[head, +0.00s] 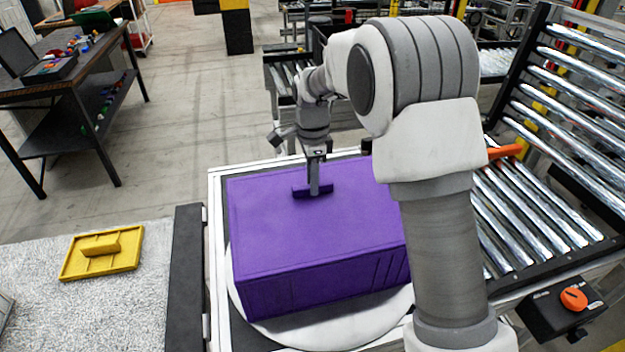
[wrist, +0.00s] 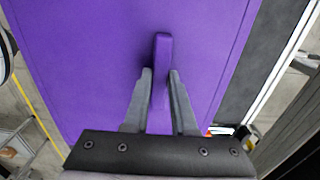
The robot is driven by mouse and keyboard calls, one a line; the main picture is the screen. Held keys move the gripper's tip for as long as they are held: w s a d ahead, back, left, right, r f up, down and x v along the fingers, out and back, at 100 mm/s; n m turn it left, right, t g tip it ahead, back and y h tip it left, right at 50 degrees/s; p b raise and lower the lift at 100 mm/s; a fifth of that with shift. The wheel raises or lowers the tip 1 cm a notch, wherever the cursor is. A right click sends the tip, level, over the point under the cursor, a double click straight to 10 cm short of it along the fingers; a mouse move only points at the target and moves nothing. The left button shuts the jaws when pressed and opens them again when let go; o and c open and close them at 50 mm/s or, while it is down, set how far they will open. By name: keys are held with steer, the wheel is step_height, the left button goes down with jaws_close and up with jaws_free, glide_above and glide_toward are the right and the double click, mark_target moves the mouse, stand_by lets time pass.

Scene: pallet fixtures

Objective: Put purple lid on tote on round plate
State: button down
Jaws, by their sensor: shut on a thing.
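A purple tote (head: 322,269) stands on a white round plate (head: 285,334). The purple lid (head: 262,211) lies over the top of the tote, and its bar handle (head: 300,191) stands up from its middle. In the head view my gripper (head: 314,186) comes down on the handle from above. In the wrist view the two grey fingers of my gripper (wrist: 160,85) are on either side of the purple handle (wrist: 162,50), shut on it. The lid (wrist: 95,45) fills most of that view. My arm hides the right part of the tote and lid.
A dark workbench (head: 70,92) stands at the back left.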

steer(key=c, duration=0.6)
jaws_free()
steer(key=shift+c, duration=0.2)
steer(key=shift+r, duration=0.1)
step_height(320, 180, up, 17)
steer(key=shift+r, duration=0.15)
